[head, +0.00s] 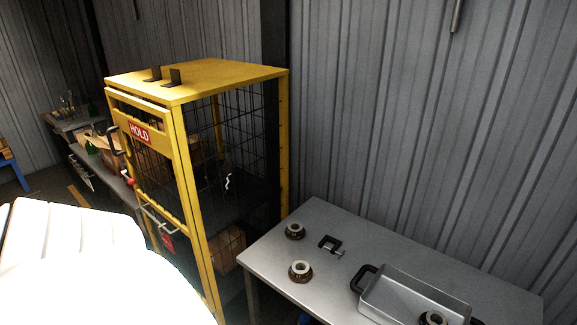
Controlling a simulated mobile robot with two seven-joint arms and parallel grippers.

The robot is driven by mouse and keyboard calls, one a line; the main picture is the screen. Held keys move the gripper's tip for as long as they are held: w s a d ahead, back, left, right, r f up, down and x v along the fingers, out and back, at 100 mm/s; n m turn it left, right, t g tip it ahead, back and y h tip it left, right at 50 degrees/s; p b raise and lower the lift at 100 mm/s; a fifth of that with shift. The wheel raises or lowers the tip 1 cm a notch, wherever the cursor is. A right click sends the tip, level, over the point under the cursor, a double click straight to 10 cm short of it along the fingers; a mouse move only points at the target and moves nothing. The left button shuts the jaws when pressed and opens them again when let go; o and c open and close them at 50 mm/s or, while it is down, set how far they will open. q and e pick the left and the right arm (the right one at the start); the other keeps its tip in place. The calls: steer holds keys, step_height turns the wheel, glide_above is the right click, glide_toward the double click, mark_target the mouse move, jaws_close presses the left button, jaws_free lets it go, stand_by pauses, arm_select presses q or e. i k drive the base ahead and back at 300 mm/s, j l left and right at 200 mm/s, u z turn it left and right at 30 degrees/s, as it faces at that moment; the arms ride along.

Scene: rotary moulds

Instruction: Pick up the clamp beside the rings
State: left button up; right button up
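The clamp (330,245) is a small dark C-shaped piece with a lighter screw end. It lies on the grey metal table (385,238) at the right. One dark ring with a pale centre (295,231) lies to its left, and a second ring (301,271) lies nearer the front edge. Neither ring touches the clamp. A large, overexposed white shape fills the lower left; I cannot tell what it is. Neither of my grippers is in view.
A metal tray (415,291) with dark handles stands on the table's front right, with another ring (433,318) in it. A yellow mesh cage (205,78) with a HOLD sign stands left of the table. A corrugated wall (400,110) is behind. A workbench (85,125) stands far left.

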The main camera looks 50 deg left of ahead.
mark_target(337, 243)
steer(key=u, duration=1.35)
